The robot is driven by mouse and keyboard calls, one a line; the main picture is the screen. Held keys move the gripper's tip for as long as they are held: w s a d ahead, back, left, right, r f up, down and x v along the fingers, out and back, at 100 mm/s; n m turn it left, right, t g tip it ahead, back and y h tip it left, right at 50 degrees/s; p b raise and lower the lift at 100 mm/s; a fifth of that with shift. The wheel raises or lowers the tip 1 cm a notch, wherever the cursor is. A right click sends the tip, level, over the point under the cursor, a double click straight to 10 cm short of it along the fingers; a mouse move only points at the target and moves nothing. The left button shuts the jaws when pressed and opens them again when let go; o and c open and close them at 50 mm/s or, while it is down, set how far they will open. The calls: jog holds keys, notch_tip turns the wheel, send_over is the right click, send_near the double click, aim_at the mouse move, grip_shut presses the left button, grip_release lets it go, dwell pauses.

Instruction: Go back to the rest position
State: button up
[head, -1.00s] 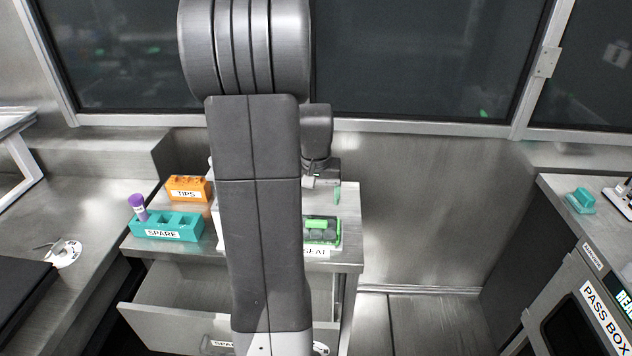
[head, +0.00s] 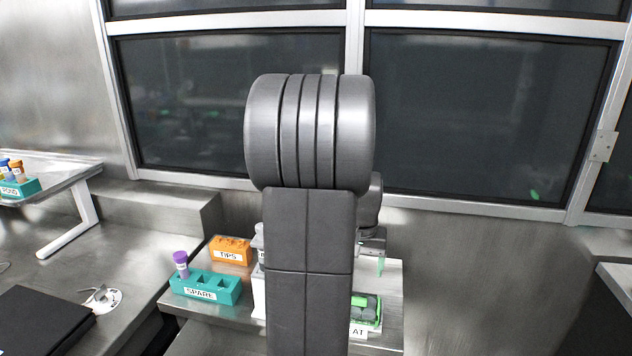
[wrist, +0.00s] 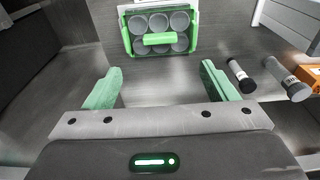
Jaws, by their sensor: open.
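My gripper (wrist: 161,92) shows in the wrist view with its two green fingers wide apart and nothing between them. In the head view my arm stands upright in the middle and hides most of my gripper and part of the bench top. A small green fingertip shows beside the arm, above the green-rimmed rack (head: 367,309).
An orange TIPS block (head: 229,252) and a teal SPARE rack (head: 205,287) holding a purple-capped tube (head: 181,264) stand left of my arm. A teal POND rack (head: 18,188) sits far left.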

jog(key=f, duration=0.3)
jog(key=w+f, duration=0.1)
jog(key=f, duration=0.7)
jog(key=shift+w+d+f, duration=0.15)
jog(key=shift+d+f, duration=0.05)
jog(key=shift+f, duration=0.05)
jog(key=shift+r, duration=0.35)
jog(key=shift+f, duration=0.4)
notch_tip(320, 180, up, 14)
jog(key=s, duration=0.1)
jog(key=f, duration=0.9)
jog(key=w+f, duration=0.1)
jog(key=f, duration=0.4)
jog(key=shift+f, duration=0.15)
notch_tip(320, 180, up, 4)
jog(key=p, duration=0.3)
jog(key=shift+r, duration=0.25)
notch_tip(320, 180, up, 4)
jog(key=p, duration=0.4)
jog(key=shift+r, duration=0.25)
